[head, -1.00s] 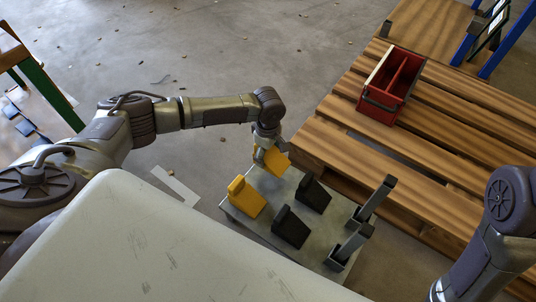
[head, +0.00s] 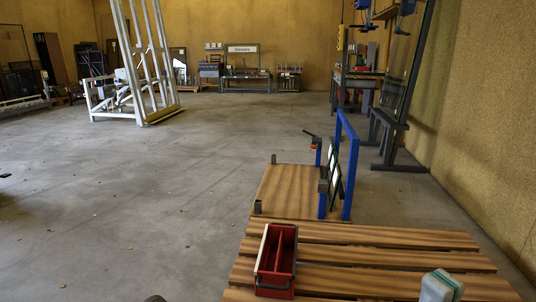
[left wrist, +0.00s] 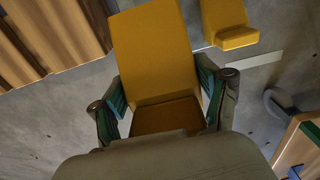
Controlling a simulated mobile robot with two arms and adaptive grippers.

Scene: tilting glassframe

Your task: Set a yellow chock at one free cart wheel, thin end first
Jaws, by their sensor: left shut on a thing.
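A yellow chock (left wrist: 153,50) is held between the fingers of my left gripper (left wrist: 160,90) in the left wrist view. The gripper is shut on it. A second yellow chock (left wrist: 228,22) lies beyond it at the top right. In the head view, a cart with a wooden deck (head: 285,190) and blue uprights (head: 347,165) stands beyond the pallet. Small dark parts show at its deck corners; I cannot tell whether these are wheels.
A slatted wooden pallet (head: 370,262) fills the near right, with a red box (head: 276,262) on it. Open concrete floor (head: 130,205) lies to the left. A tall white frame (head: 140,60) stands farther back. A dark stand (head: 390,140) is near the right wall.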

